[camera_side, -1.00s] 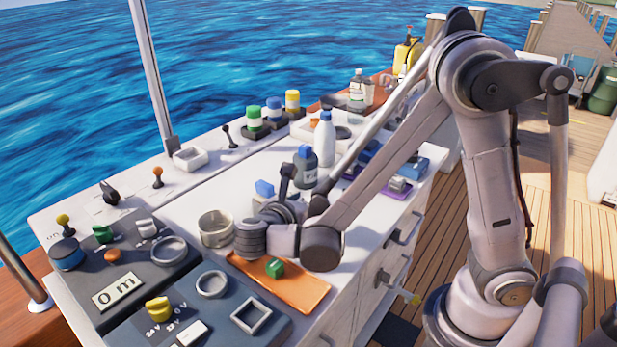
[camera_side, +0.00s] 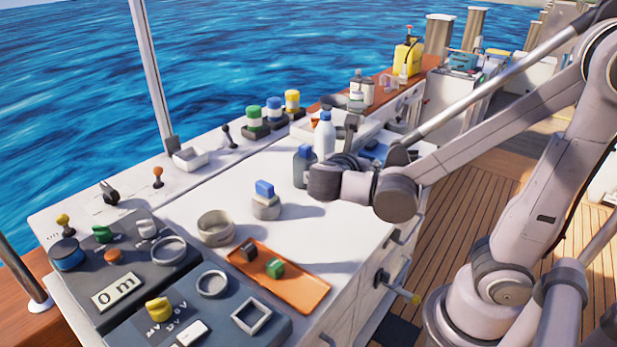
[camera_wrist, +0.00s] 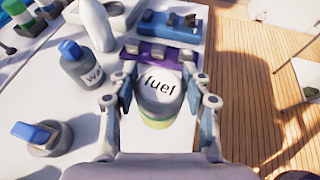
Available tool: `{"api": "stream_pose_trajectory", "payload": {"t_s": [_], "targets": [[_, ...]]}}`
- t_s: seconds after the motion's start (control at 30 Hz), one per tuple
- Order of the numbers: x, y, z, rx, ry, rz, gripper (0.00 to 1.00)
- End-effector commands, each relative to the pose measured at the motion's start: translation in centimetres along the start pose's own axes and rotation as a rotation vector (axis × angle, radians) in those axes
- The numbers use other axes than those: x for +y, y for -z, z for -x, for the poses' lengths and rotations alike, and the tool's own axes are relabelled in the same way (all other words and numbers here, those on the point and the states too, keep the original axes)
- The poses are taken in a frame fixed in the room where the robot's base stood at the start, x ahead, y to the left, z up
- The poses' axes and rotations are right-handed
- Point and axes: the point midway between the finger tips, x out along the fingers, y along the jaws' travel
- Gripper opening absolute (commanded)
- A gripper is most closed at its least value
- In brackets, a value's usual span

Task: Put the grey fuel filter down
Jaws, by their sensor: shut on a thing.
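The fuel filter (camera_wrist: 159,86) is a pale grey round thing with "fuel" on its top. It sits between both fingers of my gripper (camera_wrist: 165,98) in the wrist view, and the gripper is shut on it. A yellow-green band (camera_wrist: 158,122) shows at the filter's lower edge; I cannot tell whether it is part of the filter or lies under it. The filter is over the right part of the white worktop (camera_side: 310,228), near its edge. In the side view my wrist hides the filter and the fingers. I cannot tell whether the filter touches the worktop.
A purple holder (camera_wrist: 128,52) and a blue holder (camera_wrist: 188,28) lie just beyond the filter. A dark bottle with a blue cap (camera_wrist: 88,68) and a white bottle (camera_side: 324,137) stand to its left. An orange tray (camera_side: 300,290) holds two small blocks. The worktop's middle is clear.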

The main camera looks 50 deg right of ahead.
Motion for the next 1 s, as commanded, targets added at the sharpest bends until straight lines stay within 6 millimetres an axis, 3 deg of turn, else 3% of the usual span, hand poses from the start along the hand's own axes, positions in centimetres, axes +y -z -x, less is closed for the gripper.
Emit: {"api": "stream_pose_trajectory", "payload": {"t_s": [0.27, 0.6, 0.83, 1.0], "targets": [[-1.9, -2.3, -4.7, -0.002, 0.192, -0.080, 0.08], [-6.2, -5.1, -11.1, -0.003, 0.461, -0.191, 0.08], [-7.6, -5.6, -12.7, -0.003, 0.532, -0.221, 0.08], [-6.2, -4.7, -12.8, -0.003, 0.535, -0.223, 0.08]]}}
